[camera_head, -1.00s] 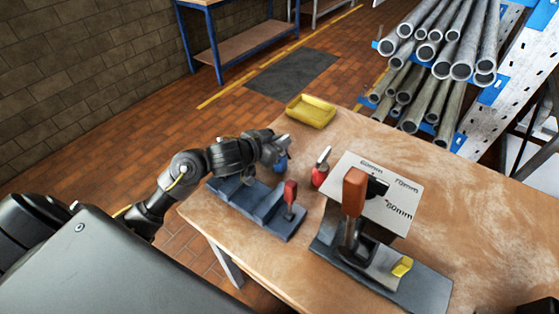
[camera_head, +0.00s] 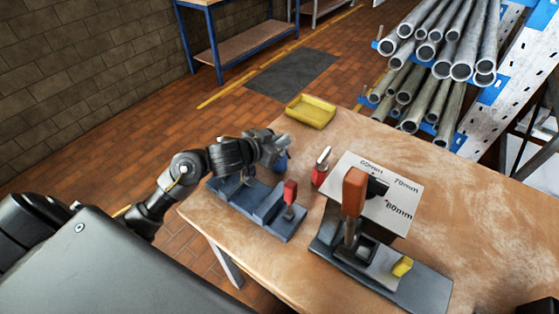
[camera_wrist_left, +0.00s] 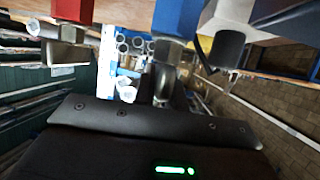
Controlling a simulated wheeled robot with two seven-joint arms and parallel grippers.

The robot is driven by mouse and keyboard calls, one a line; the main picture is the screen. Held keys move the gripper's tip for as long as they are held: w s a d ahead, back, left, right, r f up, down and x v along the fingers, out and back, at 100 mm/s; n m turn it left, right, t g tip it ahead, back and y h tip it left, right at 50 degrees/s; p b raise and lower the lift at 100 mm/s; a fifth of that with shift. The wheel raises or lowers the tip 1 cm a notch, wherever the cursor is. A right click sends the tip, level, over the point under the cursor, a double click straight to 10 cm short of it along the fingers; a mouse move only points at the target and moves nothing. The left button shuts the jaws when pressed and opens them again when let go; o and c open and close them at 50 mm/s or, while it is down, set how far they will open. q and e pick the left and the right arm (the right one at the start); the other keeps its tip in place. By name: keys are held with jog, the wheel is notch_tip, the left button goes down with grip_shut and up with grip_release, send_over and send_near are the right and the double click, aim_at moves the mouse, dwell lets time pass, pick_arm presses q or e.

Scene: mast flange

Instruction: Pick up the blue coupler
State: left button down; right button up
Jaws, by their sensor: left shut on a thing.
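The blue coupler (camera_head: 282,163) shows as a small blue patch just under my left gripper (camera_head: 277,150), at the far end of the blue-grey rack (camera_head: 264,213) in the head view. The left gripper is shut on it. The gripper hides most of the coupler, and I cannot tell whether it touches the rack. In the left wrist view a blue block (camera_wrist_left: 177,18) is at the top centre, in line with the gripper. My right gripper is not in view.
A red-handled piece (camera_head: 290,192) stands in the rack's near end. A red bottle (camera_head: 321,167), a yellow tray (camera_head: 311,111) and a fixture with an orange handle (camera_head: 354,190) are on the wooden table (camera_head: 480,215). Pipes (camera_head: 430,60) lie on a shelf behind.

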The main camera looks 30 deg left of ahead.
pick_arm(q)
jog(key=shift+r, duration=0.1)
jog(key=shift+r+p, duration=0.3)
jog(key=shift+r, duration=0.2)
notch_tip(320, 180, up, 2)
jog(key=shift+r+p, duration=0.25)
jog(key=shift+p, duration=0.35)
jog(key=s+r+p, duration=0.9)
jog(key=s+p, duration=0.2)
jog(key=s, duration=0.3)
jog(key=shift+a+r+p, duration=0.2)
jog(key=shift+a+p, duration=0.15)
jog(key=shift+p, duration=0.05)
jog(key=shift+w, duration=0.1)
